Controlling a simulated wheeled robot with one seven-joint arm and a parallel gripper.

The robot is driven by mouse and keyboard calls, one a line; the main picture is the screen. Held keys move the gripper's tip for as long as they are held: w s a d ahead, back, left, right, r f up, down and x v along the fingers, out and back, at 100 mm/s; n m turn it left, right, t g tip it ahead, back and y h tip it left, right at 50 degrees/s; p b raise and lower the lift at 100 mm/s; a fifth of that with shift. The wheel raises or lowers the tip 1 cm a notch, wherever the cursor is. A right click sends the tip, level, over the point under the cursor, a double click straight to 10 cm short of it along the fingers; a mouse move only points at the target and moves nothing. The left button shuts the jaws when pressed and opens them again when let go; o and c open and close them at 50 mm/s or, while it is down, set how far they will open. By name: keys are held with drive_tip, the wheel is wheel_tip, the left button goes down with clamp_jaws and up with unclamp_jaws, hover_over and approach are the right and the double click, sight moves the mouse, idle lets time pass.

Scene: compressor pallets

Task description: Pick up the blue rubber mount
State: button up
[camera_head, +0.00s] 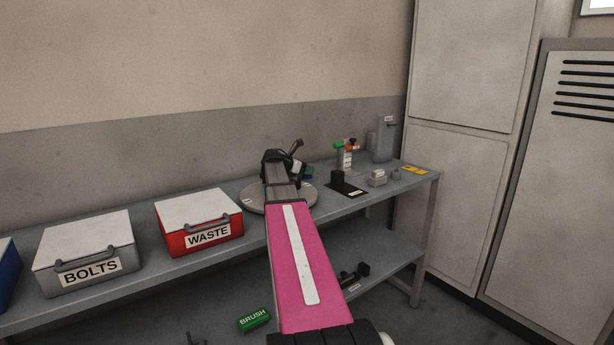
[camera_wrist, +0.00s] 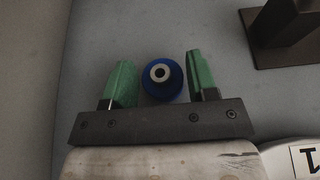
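The blue rubber mount (camera_wrist: 152,88) is round and blue, with a pale metal ring and a dark hole at its centre. In the wrist view it stands on the grey bench between the two green fingers of my gripper (camera_wrist: 160,62). The fingers are open, with one on each side of the mount. A gap shows at both sides, wider on the left, so they do not appear to be shut on it. In the head view my arm reaches to the bench behind the turntable, and the mount cannot be made out clearly there.
A round grey turntable (camera_head: 254,200) lies under my arm. Right of it are a black block on a plate (camera_head: 347,188), small grey parts (camera_head: 377,178) and a grey container (camera_head: 382,142). A red WASTE box (camera_head: 186,240) and grey BOLTS box (camera_head: 92,270) stand left.

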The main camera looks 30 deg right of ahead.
drive_tip(key=c, duration=0.5)
drive_tip(key=shift+o, duration=0.2)
